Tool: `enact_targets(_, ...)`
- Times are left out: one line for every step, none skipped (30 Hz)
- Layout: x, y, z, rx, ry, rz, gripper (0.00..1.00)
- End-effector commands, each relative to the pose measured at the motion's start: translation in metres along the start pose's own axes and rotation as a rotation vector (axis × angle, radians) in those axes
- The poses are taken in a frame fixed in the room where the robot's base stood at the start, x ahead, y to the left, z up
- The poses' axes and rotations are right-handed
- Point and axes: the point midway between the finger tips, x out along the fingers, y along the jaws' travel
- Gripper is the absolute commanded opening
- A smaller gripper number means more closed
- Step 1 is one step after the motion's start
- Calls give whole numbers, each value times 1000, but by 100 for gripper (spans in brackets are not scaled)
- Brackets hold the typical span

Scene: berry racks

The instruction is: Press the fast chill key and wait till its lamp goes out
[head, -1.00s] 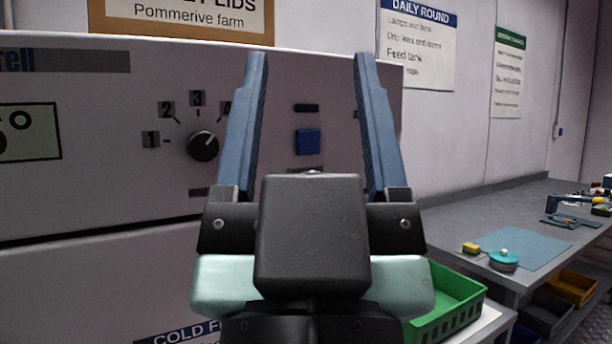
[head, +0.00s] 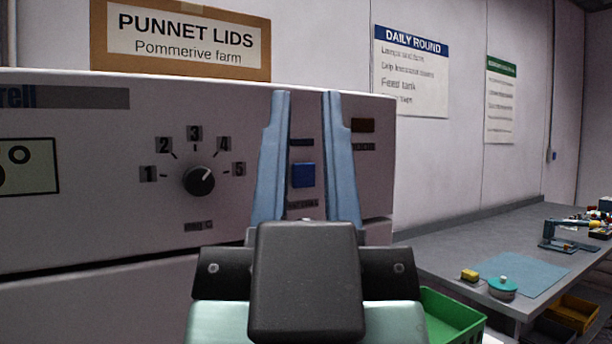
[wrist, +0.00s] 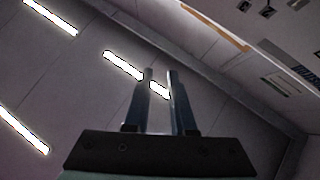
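A blue square key (head: 303,175) sits on the pale cabinet front (head: 100,235) in the head view, seen between my fingers. The label under it is too blurred to read. A dark strip shows just above the key. A dark brown rectangle (head: 362,125), perhaps a lamp, is up and right of it and looks unlit. My gripper (head: 306,95) points up in front of the panel, its fingers apart with a narrow empty gap. The wrist view also shows my gripper (wrist: 160,72) with this gap. I cannot tell any contact with the panel.
A dial (head: 199,180) marked 1 to 5 and a display (head: 28,167) are left of the key. A punnet lids box (head: 180,68) stands on top. At right are a grey bench (head: 450,243) and a green crate (head: 450,325).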

Motion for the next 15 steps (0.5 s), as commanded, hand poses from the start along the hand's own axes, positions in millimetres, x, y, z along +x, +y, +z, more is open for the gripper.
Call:
enact_targets(0, 0, 0, 0, 0, 0, 12)
enact_targets(0, 0, 0, 0, 0, 0, 7)
enact_targets(0, 0, 0, 0, 0, 0, 0)
enact_targets(0, 0, 0, 0, 0, 0, 0)
enact_targets(0, 0, 0, 0, 0, 0, 0)
enact_targets(0, 0, 0, 0, 0, 0, 0)
enact_targets(0, 0, 0, 0, 0, 0, 0)
enact_targets(0, 0, 0, 0, 0, 0, 0)
enact_targets(0, 0, 0, 0, 0, 0, 0)
enact_targets(0, 0, 0, 0, 0, 0, 0)
enact_targets(0, 0, 0, 0, 0, 0, 0)
enact_targets(0, 0, 0, 0, 0, 0, 0)
enact_targets(0, 0, 0, 0, 0, 0, 0)
enact_targets(0, 0, 0, 0, 0, 0, 0)
enact_targets(0, 0, 0, 0, 0, 0, 0)
